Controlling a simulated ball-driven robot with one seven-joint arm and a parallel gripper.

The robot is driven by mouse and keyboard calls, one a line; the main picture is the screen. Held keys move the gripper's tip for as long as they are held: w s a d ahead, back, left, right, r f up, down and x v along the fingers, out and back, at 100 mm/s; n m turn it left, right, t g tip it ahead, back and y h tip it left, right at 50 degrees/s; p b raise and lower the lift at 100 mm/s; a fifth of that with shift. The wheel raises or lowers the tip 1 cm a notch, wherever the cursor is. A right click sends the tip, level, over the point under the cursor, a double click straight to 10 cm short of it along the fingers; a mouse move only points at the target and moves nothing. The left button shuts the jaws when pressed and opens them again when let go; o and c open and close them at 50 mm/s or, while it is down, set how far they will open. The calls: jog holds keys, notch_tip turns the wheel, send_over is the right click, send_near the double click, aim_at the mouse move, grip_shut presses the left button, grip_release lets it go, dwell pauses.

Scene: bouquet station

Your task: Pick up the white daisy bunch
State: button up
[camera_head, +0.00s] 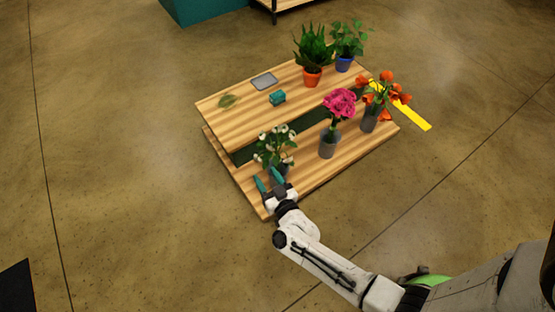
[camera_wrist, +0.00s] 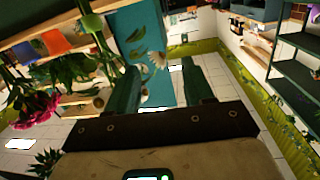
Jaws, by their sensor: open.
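The white daisy bunch (camera_head: 275,145) has small white blooms and green leaves. It stands near the left end of the lower wooden step, and its container is mostly hidden behind my gripper. My gripper (camera_head: 268,180) is open, at the base of the bunch on the near side, with its teal fingers pointing toward it. In the wrist view a white daisy bloom (camera_wrist: 156,59) and leaves show just beyond and between the fingers of my gripper (camera_wrist: 160,85). I cannot tell whether the fingers touch any stem.
On the lower step (camera_head: 300,181), a pink bunch (camera_head: 340,102) in a grey vase (camera_head: 329,144) and an orange bunch (camera_head: 385,93) stand to the right. The upper step (camera_head: 230,116) holds a teal block (camera_head: 277,97), a grey tray (camera_head: 264,81) and two potted plants (camera_head: 312,55).

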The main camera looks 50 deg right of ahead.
aim_at(278, 161)
jog(key=s+d+f+m+g+h+b, duration=0.1)
jog(key=s+d+f+m+h+b, duration=0.15)
jog(key=d+f+h, duration=0.2)
jog(key=shift+g, duration=0.4)
jog(key=x, duration=0.1)
jog(key=b+x, duration=0.1)
jog(key=x, duration=0.2)
jog(key=shift+s+d+f+b, duration=0.1)
jog(key=shift+d+f+b, duration=0.25)
jog(key=shift+f, duration=0.05)
jog(key=b+x, duration=0.1)
jog(key=x, duration=0.1)
jog(key=b+x, duration=0.1)
jog(key=x, duration=0.1)
jog(key=shift+f+b, duration=0.2)
jog(key=shift+b, duration=0.1)
jog(key=shift+w+d+r, duration=0.15)
jog(key=shift+w+d, duration=0.2)
jog(key=shift+w, duration=0.25)
jog(key=shift+c, duration=0.2)
grip_shut()
